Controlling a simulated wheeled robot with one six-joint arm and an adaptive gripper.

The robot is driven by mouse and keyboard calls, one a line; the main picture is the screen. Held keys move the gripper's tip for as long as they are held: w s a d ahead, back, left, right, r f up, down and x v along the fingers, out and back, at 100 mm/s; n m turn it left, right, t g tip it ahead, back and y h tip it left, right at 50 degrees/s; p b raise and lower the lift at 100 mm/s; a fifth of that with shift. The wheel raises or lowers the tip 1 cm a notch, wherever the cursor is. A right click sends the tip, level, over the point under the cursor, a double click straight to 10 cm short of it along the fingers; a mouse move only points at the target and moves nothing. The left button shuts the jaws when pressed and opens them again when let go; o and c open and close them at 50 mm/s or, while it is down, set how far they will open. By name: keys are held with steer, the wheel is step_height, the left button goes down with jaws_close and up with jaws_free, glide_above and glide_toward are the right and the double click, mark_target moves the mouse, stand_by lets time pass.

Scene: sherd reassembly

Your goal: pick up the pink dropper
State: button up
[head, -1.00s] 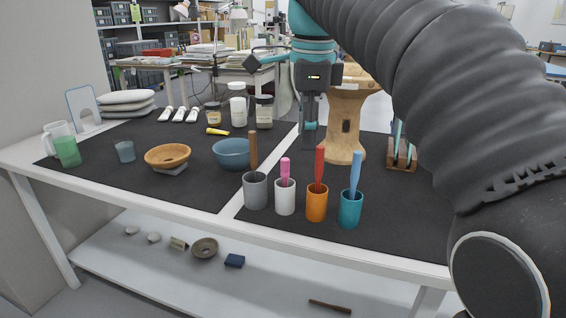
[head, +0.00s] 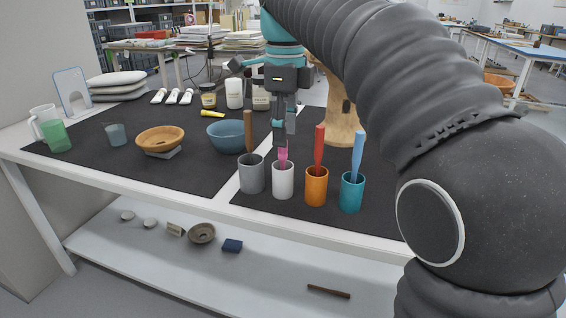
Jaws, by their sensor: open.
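The pink dropper (head: 283,157) stands upright in the white cup (head: 283,181), second from the left in a row of cups. Its lower part is hidden inside the cup. My gripper (head: 283,142) points down directly over the pink dropper, with its fingertips at or just above the dropper's top. The fingers overlap the dropper's upper end in the picture, and I cannot tell whether they touch it. My gripper is open and holds nothing.
A grey cup (head: 251,175) with a brown handle is close on the left. An orange cup (head: 316,188) with a red handle and a teal cup (head: 351,193) with a blue handle stand on the right. A blue bowl (head: 226,138) and wooden stand (head: 343,128) are behind.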

mark_target(283, 160)
steer(key=shift+a+f+b, duration=0.15)
steer(key=shift+f+b, duration=0.45)
steer(key=shift+f, duration=2.15)
steer(key=c, duration=0.9)
